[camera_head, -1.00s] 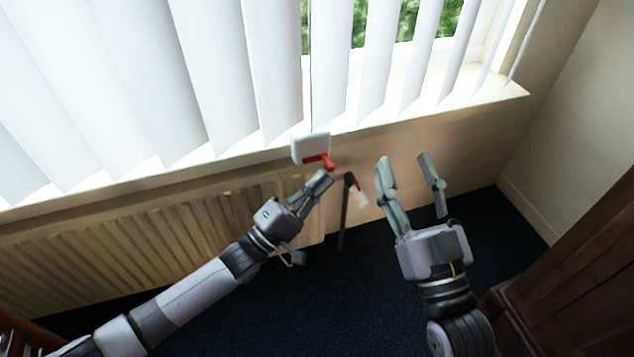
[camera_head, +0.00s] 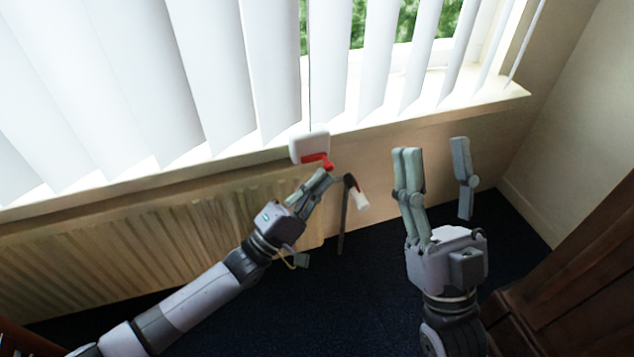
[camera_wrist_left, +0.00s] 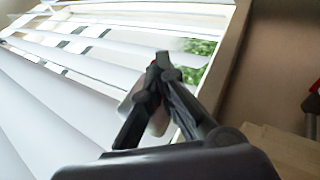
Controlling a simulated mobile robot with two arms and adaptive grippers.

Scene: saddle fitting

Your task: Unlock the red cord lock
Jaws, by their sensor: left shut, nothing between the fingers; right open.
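The red cord lock (camera_head: 316,159) is a red lever on a white box (camera_head: 309,146) at the sill's front edge, below the blinds. A thin cord (camera_head: 310,85) runs up from the box. My left gripper (camera_head: 326,174) is shut and empty, its fingertips just below the lever's right end; I cannot tell whether they touch it. My right gripper (camera_head: 432,158) is open and empty, to the right of the lock, in front of the wall.
White vertical blinds (camera_head: 215,70) hang before the window. A radiator (camera_head: 130,230) is below the sill at left. Dark wooden furniture (camera_head: 575,270) stands at lower right.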

